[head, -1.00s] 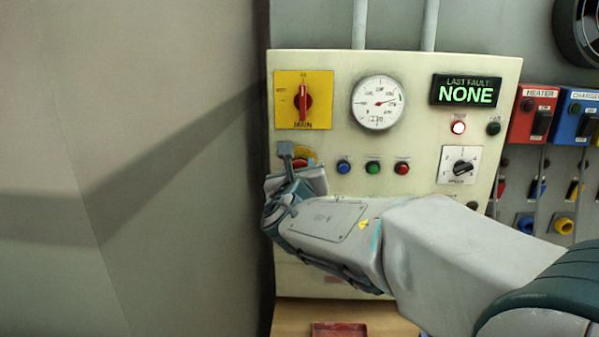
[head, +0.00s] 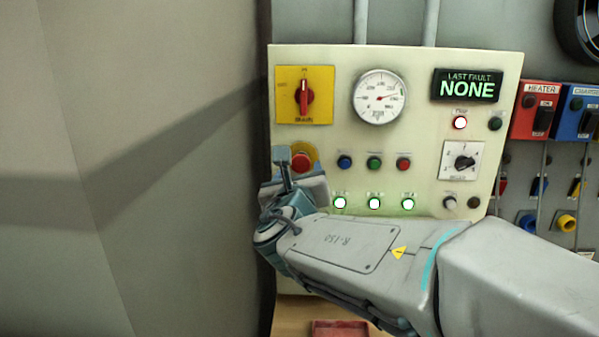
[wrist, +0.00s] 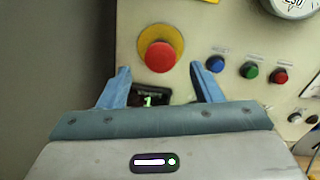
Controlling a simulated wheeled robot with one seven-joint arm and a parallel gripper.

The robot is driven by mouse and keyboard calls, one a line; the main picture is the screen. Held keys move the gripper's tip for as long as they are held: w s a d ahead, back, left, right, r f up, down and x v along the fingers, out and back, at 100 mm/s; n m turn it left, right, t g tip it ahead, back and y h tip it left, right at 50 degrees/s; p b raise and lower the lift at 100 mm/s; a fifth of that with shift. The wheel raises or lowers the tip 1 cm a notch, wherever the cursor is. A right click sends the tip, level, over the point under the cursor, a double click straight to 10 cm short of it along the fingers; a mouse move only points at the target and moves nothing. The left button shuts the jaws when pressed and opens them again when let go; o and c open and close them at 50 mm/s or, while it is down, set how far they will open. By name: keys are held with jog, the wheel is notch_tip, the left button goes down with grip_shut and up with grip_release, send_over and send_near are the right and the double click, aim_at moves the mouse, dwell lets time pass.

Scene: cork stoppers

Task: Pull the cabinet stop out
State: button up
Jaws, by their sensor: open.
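The cabinet stop is a red mushroom button (head: 301,162) on a yellow disc, low on the left of the cream cabinet panel. In the wrist view the red button (wrist: 160,57) shows whole, just beyond my fingertips and between their lines. My gripper (wrist: 162,78) is open and empty, with one blue-grey finger on each side below the button. In the head view my gripper (head: 290,166) is in front of the panel and covers part of the stop's left and lower side. The fingers look apart from the button; the exact gap is unclear.
A red rotary main switch (head: 304,96) on a yellow plate is above the stop. Blue (head: 344,162), green (head: 374,163) and red (head: 404,163) buttons are to its right. A small display (wrist: 150,97) shows between my fingers. A grey wall (head: 150,170) stands at left.

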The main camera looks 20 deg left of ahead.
jog(key=b+v, duration=0.1)
jog(key=v, duration=0.7)
jog(key=d+f+m+g+h, duration=0.4)
jog(key=d+f+m, duration=0.2)
jog(key=d+m, duration=0.5)
jog(key=d+f+m+g+h, duration=0.3)
jog(key=d+f+m+h, duration=0.25)
jog(key=d+m, duration=0.55)
jog(key=s+d+f+m+g+y, duration=0.2)
jog(key=s+f+m, duration=0.4)
jog(key=m, duration=0.4)
jog(key=s+d+f+m+g+y, duration=0.3)
jog(key=s+d+f+m+g, duration=0.2)
jog(key=m, duration=0.4)
jog(key=s+d+f, duration=0.1)
jog(key=s+d, duration=0.1)
jog(key=shift+s+f+m, duration=0.2)
jog(key=shift+s+m, duration=0.05)
jog(key=shift+m, duration=0.15)
